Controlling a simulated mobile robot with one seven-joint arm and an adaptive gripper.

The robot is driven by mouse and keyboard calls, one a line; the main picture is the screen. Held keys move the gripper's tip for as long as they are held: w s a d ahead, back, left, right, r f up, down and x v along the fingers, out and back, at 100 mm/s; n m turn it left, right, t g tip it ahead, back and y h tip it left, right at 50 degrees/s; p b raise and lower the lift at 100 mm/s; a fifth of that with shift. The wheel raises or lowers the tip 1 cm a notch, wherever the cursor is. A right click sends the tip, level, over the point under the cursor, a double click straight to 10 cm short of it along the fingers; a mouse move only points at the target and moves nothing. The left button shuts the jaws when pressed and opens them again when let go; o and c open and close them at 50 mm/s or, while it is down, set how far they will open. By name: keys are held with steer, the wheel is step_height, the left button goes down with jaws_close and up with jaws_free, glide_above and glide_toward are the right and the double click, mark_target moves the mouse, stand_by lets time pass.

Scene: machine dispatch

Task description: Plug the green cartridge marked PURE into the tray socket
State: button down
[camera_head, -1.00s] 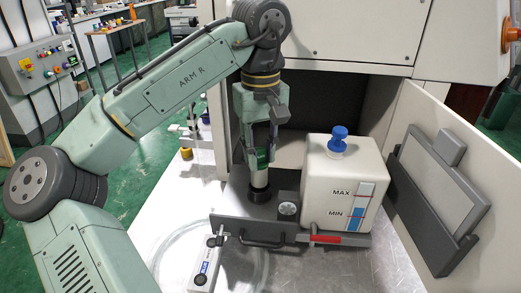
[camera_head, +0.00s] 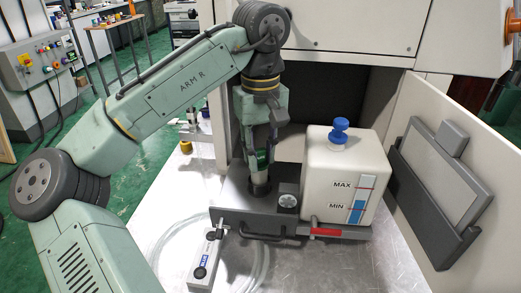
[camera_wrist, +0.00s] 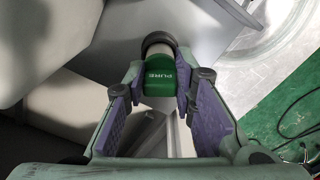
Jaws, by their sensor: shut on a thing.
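The green cartridge marked PURE (camera_wrist: 160,80) stands between the purple-padded fingers of my gripper (camera_wrist: 155,98) in the wrist view. My gripper (camera_head: 262,142) is shut on it. In the head view the cartridge (camera_head: 262,158) is upright over the grey tray (camera_head: 233,197), left of the white tank. Its pale lower part runs down to a dark round part at the tray's surface. I cannot tell whether that dark part is the cartridge's end or the socket's collar, nor how deep the cartridge sits. The socket's opening is hidden.
A white tank (camera_head: 335,170) with a blue cap stands on the tray, right of a small gauge block (camera_head: 288,202). A red-handled lever (camera_head: 326,232) is at the tray's front. A white device (camera_head: 205,262) lies in front. An open door (camera_head: 450,190) bounds the right side.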

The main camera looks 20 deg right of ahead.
steer(key=shift+f, duration=0.75)
steer(key=shift+s+f, duration=0.25)
steer(key=shift+f, duration=0.2)
stand_by(0.8)
steer(key=c, duration=1.3)
jaws_free()
steer(key=shift+w+f, duration=0.1)
steer(key=shift+c, duration=0.2)
steer(key=shift+o, duration=0.5)
steer(key=shift+w, duration=0.1)
steer(key=shift+o, duration=0.2)
steer(key=o, duration=0.5)
steer(key=shift+r, duration=0.2)
steer(key=shift+r, duration=0.1)
